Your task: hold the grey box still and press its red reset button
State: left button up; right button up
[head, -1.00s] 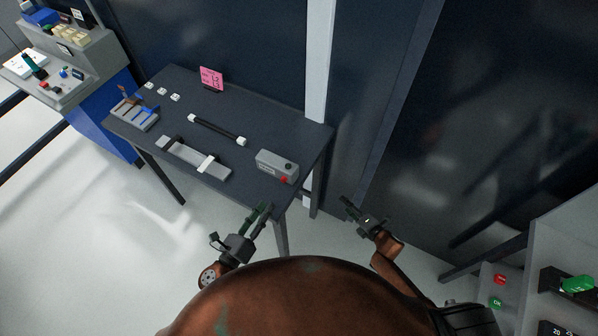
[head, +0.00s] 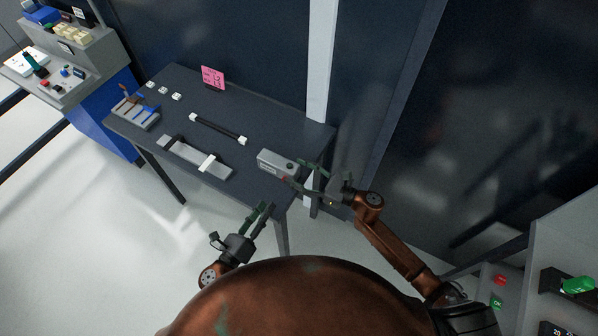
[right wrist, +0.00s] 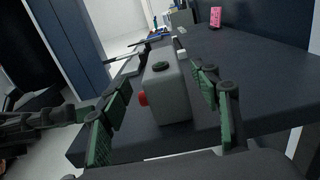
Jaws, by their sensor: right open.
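The grey box (head: 272,160) sits at the right front corner of the dark table. It has a dark round knob on top, and the red button (right wrist: 142,98) shows on its left side in the right wrist view. My right gripper (head: 302,175) is open at the box's right end. In the right wrist view the box (right wrist: 168,95) lies ahead between the spread fingers, with a gap on both sides. My left gripper (head: 259,212) looks open and empty, just off the table's front edge below the box.
On the table (head: 250,128) lie a black bar with white ends (head: 218,129), a grey rail with a white slider (head: 195,157), a slotted rack (head: 136,112), small white blocks and a pink note (head: 213,78). A white post (head: 318,75) stands behind the table.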

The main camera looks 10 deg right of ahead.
aim_at(279, 162)
pick_arm(q)
jog(key=shift+d, duration=0.25)
pick_arm(e)
jog(key=shift+w+a+r, duration=0.1)
jog(key=shift+w+a, duration=0.4)
jog(key=shift+w, duration=0.05)
pick_arm(q)
jog(key=shift+a, duration=0.1)
pick_arm(e)
jog(key=shift+x, duration=3.05)
jog(key=shift+c, duration=0.6)
jog(key=c, duration=1.2)
pick_arm(q)
grip_shut()
pick_arm(e)
jog(key=shift+c, duration=0.5)
